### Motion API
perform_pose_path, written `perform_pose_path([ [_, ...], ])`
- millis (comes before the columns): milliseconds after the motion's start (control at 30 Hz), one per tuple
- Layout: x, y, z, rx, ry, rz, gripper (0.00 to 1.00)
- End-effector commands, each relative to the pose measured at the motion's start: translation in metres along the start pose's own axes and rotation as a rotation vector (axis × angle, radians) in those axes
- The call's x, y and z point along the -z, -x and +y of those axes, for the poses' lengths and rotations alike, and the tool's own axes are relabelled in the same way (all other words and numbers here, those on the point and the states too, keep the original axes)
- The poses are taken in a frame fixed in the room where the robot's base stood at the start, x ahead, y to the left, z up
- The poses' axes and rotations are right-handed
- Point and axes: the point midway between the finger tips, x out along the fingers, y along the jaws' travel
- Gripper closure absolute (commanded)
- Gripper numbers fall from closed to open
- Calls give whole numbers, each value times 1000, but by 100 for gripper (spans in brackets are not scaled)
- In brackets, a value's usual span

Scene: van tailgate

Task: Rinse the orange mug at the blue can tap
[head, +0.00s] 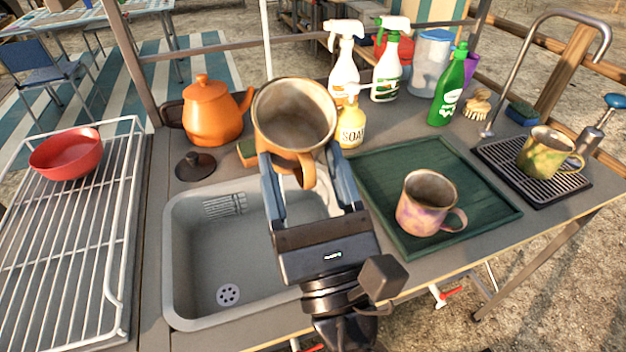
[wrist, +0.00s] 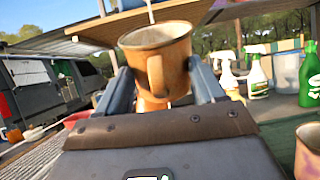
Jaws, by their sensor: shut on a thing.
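The orange mug (head: 265,122) is held in my gripper (head: 304,160), above the back right part of the sink (head: 182,240). My gripper is shut on it, with a blue-grey finger on each side. Its mouth is up and its handle points towards my wrist. The inside looks brownish. The mug (wrist: 177,42) also shows between the fingers in the wrist view. A tall curved metal spout (head: 545,20) rises at the back right, and a blue-knobbed metal fitting (head: 614,101) stands at the right edge. I cannot make out a blue can with a tap.
A pinkish mug (head: 422,210) stands on the green tray (head: 375,180), right of the sink. A yellow-green mug (head: 540,158) stands on a black drip grid (head: 492,152). An orange teapot (head: 208,115), soap bottle (head: 350,125) and spray bottles stand behind. A rack (head: 120,220) is left.

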Motion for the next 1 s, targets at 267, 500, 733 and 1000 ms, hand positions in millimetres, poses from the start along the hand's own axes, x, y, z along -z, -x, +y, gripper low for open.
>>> perform_pose_path([
  [267,17,-20,2,-1,-1,-1,97],
  [500,31,-36,4,0,-1,-1,97],
  [733,45,-52,5,0,-1,-2,97],
  [1000,57,-67,6,0,-1,-1,97],
])
